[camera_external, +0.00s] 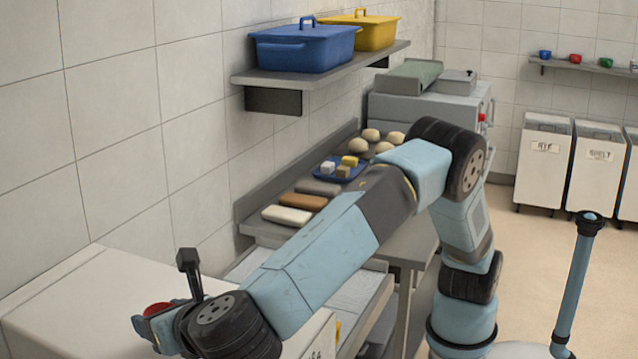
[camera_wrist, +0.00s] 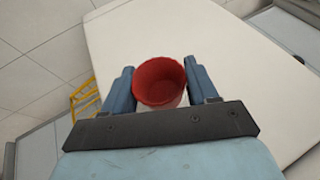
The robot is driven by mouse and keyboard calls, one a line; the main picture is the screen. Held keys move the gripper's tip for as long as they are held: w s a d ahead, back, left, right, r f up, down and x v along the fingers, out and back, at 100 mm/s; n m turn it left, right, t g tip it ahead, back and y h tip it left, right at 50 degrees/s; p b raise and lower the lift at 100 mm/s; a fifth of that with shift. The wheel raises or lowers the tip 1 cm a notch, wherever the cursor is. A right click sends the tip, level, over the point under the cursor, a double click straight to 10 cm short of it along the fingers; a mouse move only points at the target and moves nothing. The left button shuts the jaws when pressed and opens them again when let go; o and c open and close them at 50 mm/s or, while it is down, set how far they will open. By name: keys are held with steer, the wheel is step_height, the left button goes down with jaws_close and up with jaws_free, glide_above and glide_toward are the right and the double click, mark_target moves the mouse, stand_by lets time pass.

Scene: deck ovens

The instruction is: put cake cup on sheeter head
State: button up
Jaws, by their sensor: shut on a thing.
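The red cake cup (camera_wrist: 159,84) is held upright between the two blue fingers of my gripper (camera_wrist: 158,68) in the wrist view. In the external view the cup (camera_external: 158,309) shows only partly, behind the fingers of my gripper (camera_external: 150,318) at lower left. It is over the white flat top (camera_external: 95,285) of a large box-shaped unit; I cannot tell whether it touches that top. A grey machine with a green belt (camera_external: 408,76) and a small grey raised housing (camera_external: 452,82) stands at the back; this looks like the sheeter, its head apparently the housing.
A bench carries dough bars (camera_external: 303,201), a blue tray (camera_external: 350,174) and several dough balls (camera_external: 371,135). Above it a wall shelf (camera_external: 330,68) holds a blue bin (camera_external: 305,48) and a yellow bin (camera_external: 372,32). White bins (camera_external: 543,162) stand at right, below small colored cups (camera_external: 574,58). Open floor lies at right.

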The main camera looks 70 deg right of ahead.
steer(key=shift+a+f, duration=0.1)
steer(key=shift+f, duration=1.55)
steer(key=o, duration=1)
steer(key=shift+o, duration=0.2)
steer(key=v, duration=1.2)
